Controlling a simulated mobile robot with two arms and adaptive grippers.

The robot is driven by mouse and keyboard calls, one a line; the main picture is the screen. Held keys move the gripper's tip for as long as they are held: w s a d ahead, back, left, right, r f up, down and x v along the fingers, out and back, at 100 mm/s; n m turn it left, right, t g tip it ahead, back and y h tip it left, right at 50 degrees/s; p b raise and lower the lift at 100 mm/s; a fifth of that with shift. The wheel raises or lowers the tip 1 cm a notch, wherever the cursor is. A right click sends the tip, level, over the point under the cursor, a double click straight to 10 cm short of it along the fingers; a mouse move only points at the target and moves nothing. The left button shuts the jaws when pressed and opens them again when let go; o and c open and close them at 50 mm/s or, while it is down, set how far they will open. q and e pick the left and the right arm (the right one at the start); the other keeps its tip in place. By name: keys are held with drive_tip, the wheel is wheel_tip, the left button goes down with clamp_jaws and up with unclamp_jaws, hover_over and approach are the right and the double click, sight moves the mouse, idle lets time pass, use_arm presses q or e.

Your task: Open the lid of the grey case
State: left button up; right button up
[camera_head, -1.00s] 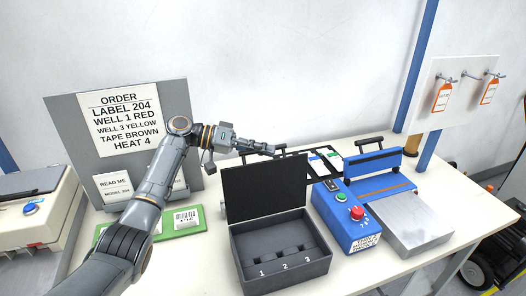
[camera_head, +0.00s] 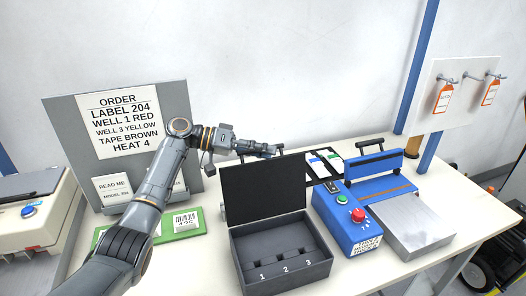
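The grey case (camera_head: 283,277) stands on the table at the front middle, with wells numbered 1, 2 and 3 inside. Its dark lid (camera_head: 262,190) stands up, roughly upright, at the back edge, so the case is open. My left gripper (camera_head: 275,151) is behind the top edge of the lid, at the end of the arm coming in from the left. Its fingers are small and partly hidden behind the lid, and I cannot tell whether they are open or touch the lid. My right gripper is out of view.
A blue sealer (camera_head: 345,222) with a red button stands right of the case. Behind it lies a black tray with coloured strips (camera_head: 322,165). A green board (camera_head: 178,224) lies left of the case. An order sign (camera_head: 121,128) stands at the back left.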

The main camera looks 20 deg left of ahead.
use_arm(q)
drive_tip(key=v, duration=1.2)
drive_tip(key=shift+r, duration=0.1)
